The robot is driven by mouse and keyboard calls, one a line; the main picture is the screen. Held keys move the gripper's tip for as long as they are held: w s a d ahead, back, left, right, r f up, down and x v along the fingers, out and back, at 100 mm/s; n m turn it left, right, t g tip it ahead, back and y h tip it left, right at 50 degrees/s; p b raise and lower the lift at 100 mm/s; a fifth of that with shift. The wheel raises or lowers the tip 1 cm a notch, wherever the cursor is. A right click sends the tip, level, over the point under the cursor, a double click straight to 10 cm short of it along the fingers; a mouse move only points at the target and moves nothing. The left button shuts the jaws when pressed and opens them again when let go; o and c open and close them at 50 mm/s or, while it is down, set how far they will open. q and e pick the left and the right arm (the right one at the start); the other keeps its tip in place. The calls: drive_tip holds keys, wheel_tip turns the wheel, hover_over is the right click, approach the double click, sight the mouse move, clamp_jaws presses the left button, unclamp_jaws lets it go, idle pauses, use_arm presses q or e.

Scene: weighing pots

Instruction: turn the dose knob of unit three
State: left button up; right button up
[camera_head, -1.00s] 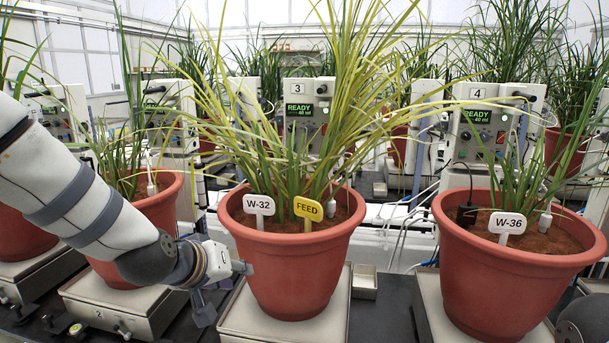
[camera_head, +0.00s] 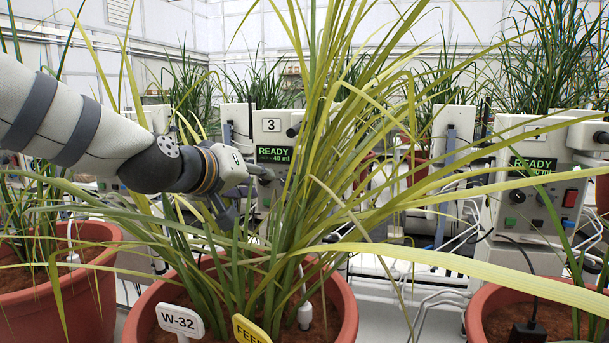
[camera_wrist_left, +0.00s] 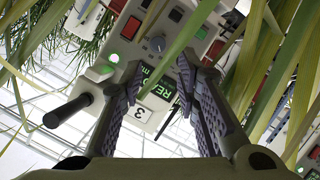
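Unit three (camera_head: 270,124) stands behind the plant, with a "3" label and a green "READY 40 ml" display (camera_head: 274,154). My left gripper (camera_head: 252,192) is in front of its panel, left of and just below the display, partly behind leaves. In the left wrist view the unit (camera_wrist_left: 147,108) appears upside down. A round knob (camera_wrist_left: 156,45) shows on its panel beyond and between the fingertips. Contact with the knob cannot be made out. In the head view the knob is hidden. My right gripper is not in view.
The pot labelled W-32 (camera_head: 155,318) stands in front of unit three, and its long yellow-green leaves (camera_head: 335,150) cross the panel and gripper. Another pot (camera_head: 75,285) is at left. Another unit (camera_head: 540,190) with a pot (camera_head: 480,315) is at right.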

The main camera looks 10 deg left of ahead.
sight(285, 182)
use_arm(q)
drive_tip(key=x, duration=0.9)
drive_tip(key=shift+w+f+b, duration=0.15)
drive_tip(key=shift+w+b, duration=0.15)
drive_tip(key=shift+w+d, duration=0.15)
drive_tip(key=shift+w, duration=0.4)
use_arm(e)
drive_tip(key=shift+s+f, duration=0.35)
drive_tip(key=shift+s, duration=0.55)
use_arm(q)
clamp_jaws()
